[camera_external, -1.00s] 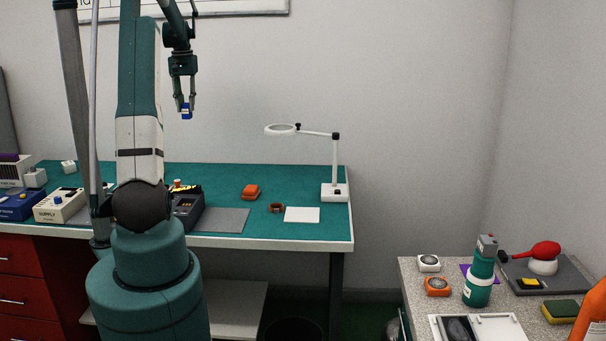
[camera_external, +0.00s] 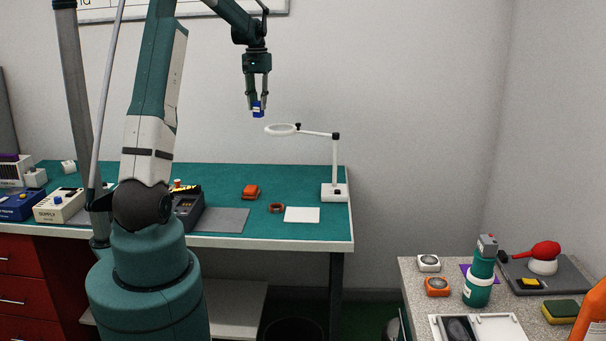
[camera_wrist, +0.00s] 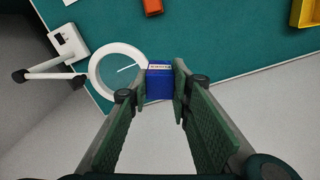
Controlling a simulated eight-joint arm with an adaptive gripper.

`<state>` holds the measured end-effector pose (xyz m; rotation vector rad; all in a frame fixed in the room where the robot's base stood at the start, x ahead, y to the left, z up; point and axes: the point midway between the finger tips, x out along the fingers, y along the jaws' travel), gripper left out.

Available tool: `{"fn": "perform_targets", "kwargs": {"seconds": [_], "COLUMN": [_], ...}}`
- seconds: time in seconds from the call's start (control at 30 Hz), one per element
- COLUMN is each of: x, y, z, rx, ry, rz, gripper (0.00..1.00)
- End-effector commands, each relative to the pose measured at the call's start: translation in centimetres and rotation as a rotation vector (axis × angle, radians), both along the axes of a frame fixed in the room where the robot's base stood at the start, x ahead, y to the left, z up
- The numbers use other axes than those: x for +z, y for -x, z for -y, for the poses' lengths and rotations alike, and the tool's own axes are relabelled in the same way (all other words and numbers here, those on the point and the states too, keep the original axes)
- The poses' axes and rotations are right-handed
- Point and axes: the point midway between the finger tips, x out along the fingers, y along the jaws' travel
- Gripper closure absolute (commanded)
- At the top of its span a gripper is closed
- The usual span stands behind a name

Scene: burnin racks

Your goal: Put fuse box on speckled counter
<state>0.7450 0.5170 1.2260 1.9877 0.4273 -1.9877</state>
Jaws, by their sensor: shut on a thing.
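A small blue box with a white label, which I take to be the fuse box (camera_external: 258,109), is held between the fingertips of my gripper (camera_external: 257,104). It hangs high in the air above the green workbench, left of and above the magnifier's ring in the outside view. In the wrist view the blue box (camera_wrist: 159,82) sits between the two green finger pads of my gripper (camera_wrist: 160,90), its label at the far edge. The speckled counter (camera_external: 409,277) is at the lower right of the outside view, well apart from my gripper.
A white magnifier lamp (camera_external: 335,165) stands on the green workbench (camera_external: 230,180) near its right end. The counter carries a green-and-white bottle (camera_external: 479,280), an orange-framed gauge (camera_external: 437,286), a white gauge (camera_external: 429,263), a dark tray (camera_external: 570,277) and a sponge (camera_external: 561,311). A gap separates bench and counter.

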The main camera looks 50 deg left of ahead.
Motion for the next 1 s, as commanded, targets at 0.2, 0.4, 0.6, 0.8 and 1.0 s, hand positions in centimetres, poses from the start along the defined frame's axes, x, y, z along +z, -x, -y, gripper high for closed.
{"fn": "perform_targets", "kwargs": {"seconds": [0.2, 0.4, 0.6, 0.8, 1.0], "x": [0.0, 0.0, 0.0, 0.0, 0.0], "y": [-4.4, -7.7, -10.8, -13.5, -15.8], "z": [5.7, 11.0, 16.5, 22.3, 28.2], "rx": [-0.072, -0.132, -0.193, -0.256, -0.317], "ry": [0.0, 0.0, 0.0, 0.0, 0.0], "rz": [0.0, 0.0, 0.0, 0.0, 0.0], "gripper": [0.91, 0.91, 0.91, 0.91, 0.91]}}
